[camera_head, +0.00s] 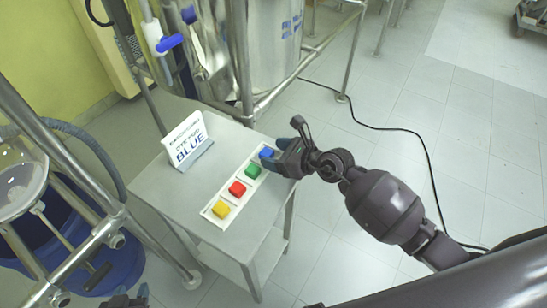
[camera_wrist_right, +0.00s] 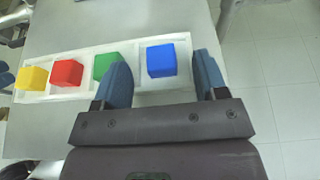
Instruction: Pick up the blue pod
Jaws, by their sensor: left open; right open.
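The blue pod (camera_head: 266,153) is a small cube in the far-right slot of a white tray (camera_head: 209,214) on a small grey table. In the right wrist view the blue pod (camera_wrist_right: 161,60) lies ahead of and between the fingertips of my open right gripper (camera_wrist_right: 163,80). The fingers do not appear to touch it. In the head view my right gripper (camera_head: 279,159) is at that end of the tray and partly covers the pod. My left gripper (camera_head: 131,297) shows only its fingertips at the bottom edge, open and away from the tray.
Green (camera_head: 253,172), red (camera_head: 237,188) and yellow (camera_head: 221,209) pods sit in the same tray, the green one close to a right gripper finger. Metal frames and a steel vessel (camera_head: 275,40) stand beyond the table (camera_head: 160,190).

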